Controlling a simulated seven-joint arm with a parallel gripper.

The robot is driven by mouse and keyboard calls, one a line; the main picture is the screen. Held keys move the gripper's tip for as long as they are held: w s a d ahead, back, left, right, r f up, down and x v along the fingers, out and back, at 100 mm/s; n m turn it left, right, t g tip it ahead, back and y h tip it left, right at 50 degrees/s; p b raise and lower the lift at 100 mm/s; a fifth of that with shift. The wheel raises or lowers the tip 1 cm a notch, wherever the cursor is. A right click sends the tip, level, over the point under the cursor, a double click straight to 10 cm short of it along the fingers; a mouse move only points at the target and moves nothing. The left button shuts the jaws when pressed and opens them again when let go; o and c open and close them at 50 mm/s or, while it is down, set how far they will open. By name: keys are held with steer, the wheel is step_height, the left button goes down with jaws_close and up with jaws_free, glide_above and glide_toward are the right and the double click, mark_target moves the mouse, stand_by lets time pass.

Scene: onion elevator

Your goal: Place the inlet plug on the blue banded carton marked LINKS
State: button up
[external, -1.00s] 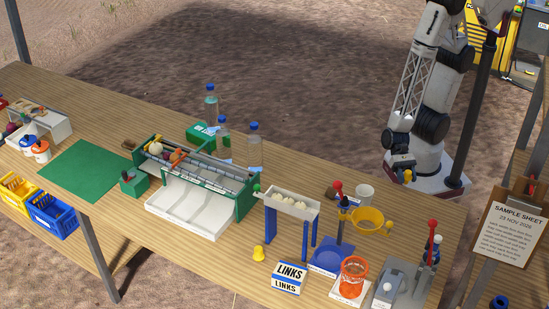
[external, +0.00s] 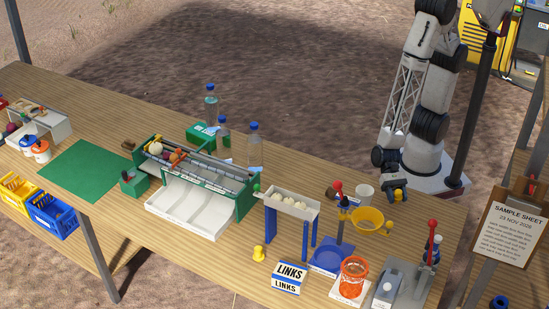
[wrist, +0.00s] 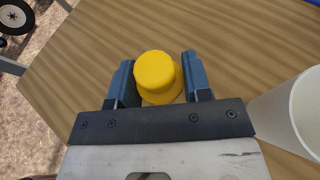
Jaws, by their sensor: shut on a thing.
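My gripper (external: 398,190) is at the table's far right edge, in front of my base. In the wrist view its two blue-grey fingers (wrist: 160,78) are shut on a yellow plug (wrist: 156,75) with a round top and wider rim. The held plug shows only small in the external view (external: 401,196); its height above the table is hard to tell. The carton marked LINKS (external: 288,278), white with blue bands, stands near the front edge, well to the left of my gripper.
A white cup (external: 364,193) stands close beside my gripper. A yellow bowl on a stand (external: 368,219), an orange basket (external: 353,272) and a white tray on blue legs (external: 291,205) stand around the way to the carton. Bare table lies left of the carton.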

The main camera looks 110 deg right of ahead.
mark_target(391, 217)
steer(key=shift+w+a+f, duration=0.1)
steer(key=shift+w+a, duration=0.75)
steer(key=shift+w, duration=0.1)
steer(key=shift+w+a+f, duration=0.1)
steer(key=shift+w+a, duration=0.5)
steer(key=shift+f, duration=1.55)
steer(key=shift+f, duration=0.15)
steer(key=o, duration=0.9)
steer(key=shift+v, duration=3.85)
